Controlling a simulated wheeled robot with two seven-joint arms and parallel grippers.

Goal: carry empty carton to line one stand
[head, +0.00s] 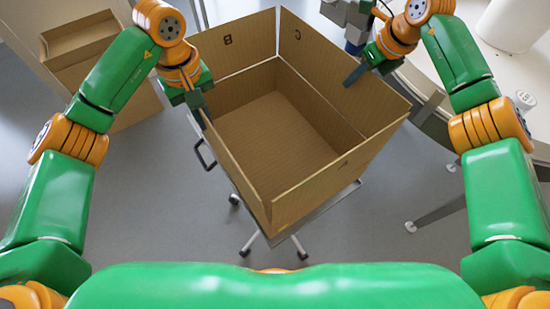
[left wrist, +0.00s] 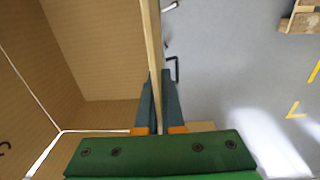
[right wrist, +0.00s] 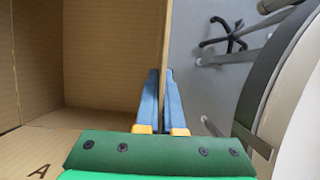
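The empty brown cardboard carton (head: 285,140) has its top open and its flaps up, with letters on them. It is above or on a wheeled metal stand (head: 335,200); I cannot tell whether it touches it. My left gripper (head: 205,112) is at the carton's left wall. In the left wrist view its fingers (left wrist: 157,100) pinch that wall from both sides. My right gripper (head: 354,77) is at the right wall. In the right wrist view its fingers (right wrist: 162,100) close on that wall too. The carton's inside shows bare.
A round white table (head: 505,75) with a white container (head: 515,20) and a small marked cup (head: 525,100) stands at the right. Grey floor (head: 165,205) is open left of the stand.

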